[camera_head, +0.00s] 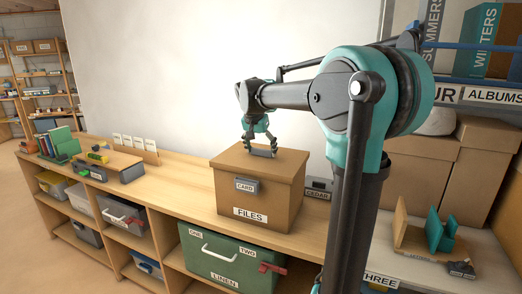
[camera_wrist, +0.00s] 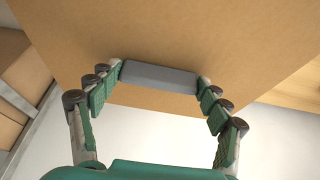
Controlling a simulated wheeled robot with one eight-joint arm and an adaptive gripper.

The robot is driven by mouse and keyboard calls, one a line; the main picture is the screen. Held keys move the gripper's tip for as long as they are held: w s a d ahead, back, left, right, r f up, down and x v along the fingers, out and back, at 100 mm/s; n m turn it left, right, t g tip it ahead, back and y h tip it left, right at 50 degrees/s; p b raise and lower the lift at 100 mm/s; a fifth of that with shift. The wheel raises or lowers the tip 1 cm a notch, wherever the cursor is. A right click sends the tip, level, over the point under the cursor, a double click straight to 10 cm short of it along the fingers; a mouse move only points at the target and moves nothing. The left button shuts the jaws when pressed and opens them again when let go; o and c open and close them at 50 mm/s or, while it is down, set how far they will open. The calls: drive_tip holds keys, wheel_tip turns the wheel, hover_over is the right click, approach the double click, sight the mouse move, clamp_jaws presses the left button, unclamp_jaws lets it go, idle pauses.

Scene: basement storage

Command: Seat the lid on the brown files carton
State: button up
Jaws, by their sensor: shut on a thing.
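The brown files carton (camera_head: 255,208) stands on the wooden bench, with a FILES label on its front and a grey CARD holder above it. The brown lid (camera_head: 240,160) is at the carton's top and looks roughly level, with no clear gap below it; I cannot tell if it is fully down. My gripper (camera_head: 260,148) is above the lid, shut on its grey handle. In the wrist view, my gripper (camera_wrist: 160,76) has a fingertip at each end of the grey handle (camera_wrist: 158,74), and the lid (camera_wrist: 190,35) fills much of the picture. The carton's walls are hidden there.
A small CEDAR box (camera_head: 318,188) stands close to the carton's right. A wooden holder with teal pieces (camera_head: 440,235) is farther right. Books and a tray (camera_head: 120,172) are on the bench's left. Bench between tray and carton is clear.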

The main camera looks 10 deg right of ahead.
drive_tip(key=shift+f, duration=0.7)
idle(1.2)
drive_tip(key=o, duration=1.1)
drive_tip(key=shift+r, duration=3.5)
